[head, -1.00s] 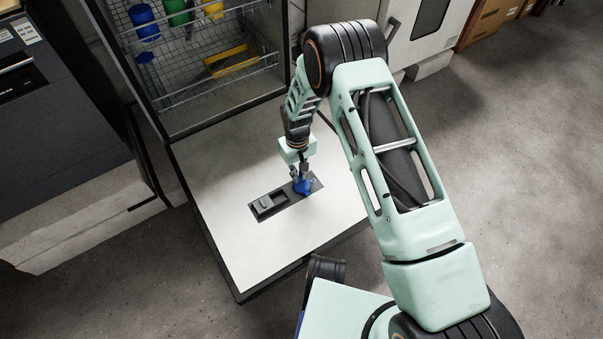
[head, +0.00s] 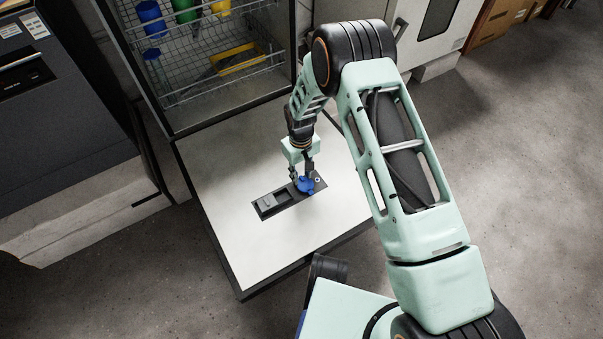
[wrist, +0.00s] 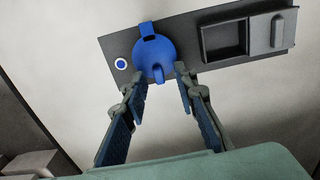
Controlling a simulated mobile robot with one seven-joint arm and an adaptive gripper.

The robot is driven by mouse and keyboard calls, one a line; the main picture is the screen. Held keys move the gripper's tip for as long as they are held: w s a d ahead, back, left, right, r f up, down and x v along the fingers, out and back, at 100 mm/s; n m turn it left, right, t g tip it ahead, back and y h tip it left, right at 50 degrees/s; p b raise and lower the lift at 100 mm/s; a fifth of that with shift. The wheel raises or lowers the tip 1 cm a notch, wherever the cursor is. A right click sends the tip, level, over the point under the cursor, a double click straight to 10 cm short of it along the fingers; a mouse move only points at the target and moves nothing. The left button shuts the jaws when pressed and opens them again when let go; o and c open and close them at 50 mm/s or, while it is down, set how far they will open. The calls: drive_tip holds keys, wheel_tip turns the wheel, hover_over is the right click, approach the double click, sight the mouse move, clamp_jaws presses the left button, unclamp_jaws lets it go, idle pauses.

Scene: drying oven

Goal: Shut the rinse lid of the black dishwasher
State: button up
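The black dishwasher's (head: 170,75) door (head: 250,250) is folded down flat, with its pale inner face up. A dark dispenser panel (head: 270,205) is set in it. The round blue rinse lid (head: 305,186) is at the panel's right end; the wrist view shows its disc (wrist: 153,50) with a hinge block and a small tab. The disc looks roughly flat over the panel, but I cannot tell if it is fully seated. My gripper (head: 302,172) is just above the lid. In the wrist view, the fingertips (wrist: 160,76) are apart, one on each side of the tab, with nothing gripped.
The wire rack (head: 200,60) inside the dishwasher holds blue, green and yellow cups and a yellow item. A grey sliding cover (wrist: 279,33) and an open recess (wrist: 224,39) share the panel. A dark appliance (head: 60,110) stands left. Floor at right is clear.

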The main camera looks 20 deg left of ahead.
sight(301, 177)
wheel_tip(301, 177, up, 12)
idle(0.6)
drive_tip(key=shift+w+a, duration=0.1)
idle(0.4)
